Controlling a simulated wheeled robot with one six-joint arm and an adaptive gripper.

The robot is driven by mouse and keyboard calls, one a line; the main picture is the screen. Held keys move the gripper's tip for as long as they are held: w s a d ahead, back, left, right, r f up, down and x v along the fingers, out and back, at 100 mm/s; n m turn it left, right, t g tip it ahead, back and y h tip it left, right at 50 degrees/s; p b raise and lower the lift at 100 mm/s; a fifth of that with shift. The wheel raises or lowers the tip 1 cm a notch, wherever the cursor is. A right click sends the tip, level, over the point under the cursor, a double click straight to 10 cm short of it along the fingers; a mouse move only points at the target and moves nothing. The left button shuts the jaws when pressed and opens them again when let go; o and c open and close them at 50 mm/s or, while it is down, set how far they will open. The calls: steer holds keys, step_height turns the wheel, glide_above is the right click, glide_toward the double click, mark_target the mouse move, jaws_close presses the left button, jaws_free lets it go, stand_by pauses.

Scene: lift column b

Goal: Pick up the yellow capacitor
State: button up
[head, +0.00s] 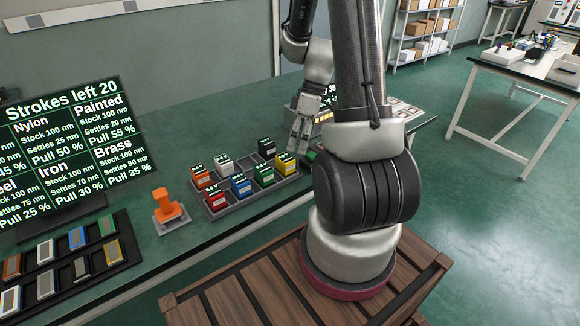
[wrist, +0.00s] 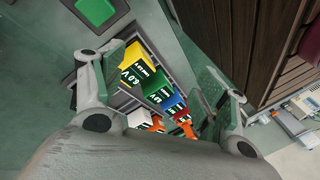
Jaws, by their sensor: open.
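In the wrist view my gripper (wrist: 148,68) is open, with one finger on each side of the picture. The yellow capacitor shows between the fingers, nearer the left one. Nothing is held. I cannot tell the exact height of the fingertips above it.

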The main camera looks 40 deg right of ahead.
mark_target(286, 157)
steer(key=w+a+f+n, duration=0.1)
steer(key=f+n, duration=0.1)
steer(key=n, duration=0.1)
steer(key=w+f+n, duration=0.1)
steer(key=f+n, duration=0.2)
steer(key=w+a+f+n+t, duration=0.1)
steer(key=f+n, duration=0.1)
steer(key=n, duration=0.1)
steer(key=shift+w+a+f+n, duration=0.2)
steer(key=shift+a+f+n, duration=0.05)
steer(key=shift+a+n, duration=0.15)
steer(key=c, duration=1.2)
